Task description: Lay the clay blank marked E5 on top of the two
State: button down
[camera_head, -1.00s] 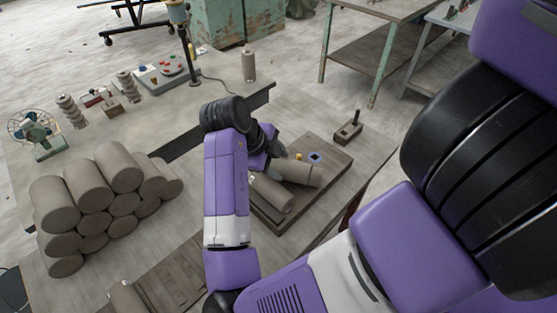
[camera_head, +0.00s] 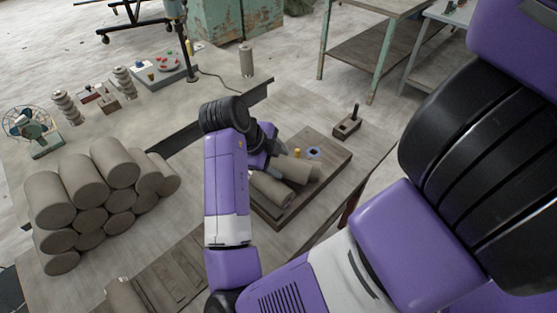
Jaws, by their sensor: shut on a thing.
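My gripper (camera_head: 275,158) reaches over a dark wooden board (camera_head: 282,217) and is shut on a grey-brown clay cylinder (camera_head: 295,169). The arm's wrist hides part of the grip. Another clay cylinder (camera_head: 270,189) lies on the board, just in front and to the left of the held one. A bit of clay (camera_head: 316,173) shows at the held cylinder's right end; I cannot tell if it is a separate blank. The held cylinder is low, close to or touching the clay below it. No E5 mark is readable.
A stack of clay cylinders (camera_head: 112,163) stands at the left of the table (camera_head: 215,175). A small yellow piece (camera_head: 297,153) and a blue-marked spot (camera_head: 314,153) are on the board. A handled wooden block (camera_head: 347,123) stands behind it, and an upright cylinder (camera_head: 246,61) farther back.

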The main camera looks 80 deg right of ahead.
jog(key=shift+w+a+f+b, duration=0.1)
jog(key=shift+f+b, duration=0.55)
jog(key=shift+f, duration=0.3)
dwell(0.3)
jog(key=shift+c, duration=2.1)
grip_release()
jog(key=v, duration=0.8)
jog(key=shift+r, duration=0.4)
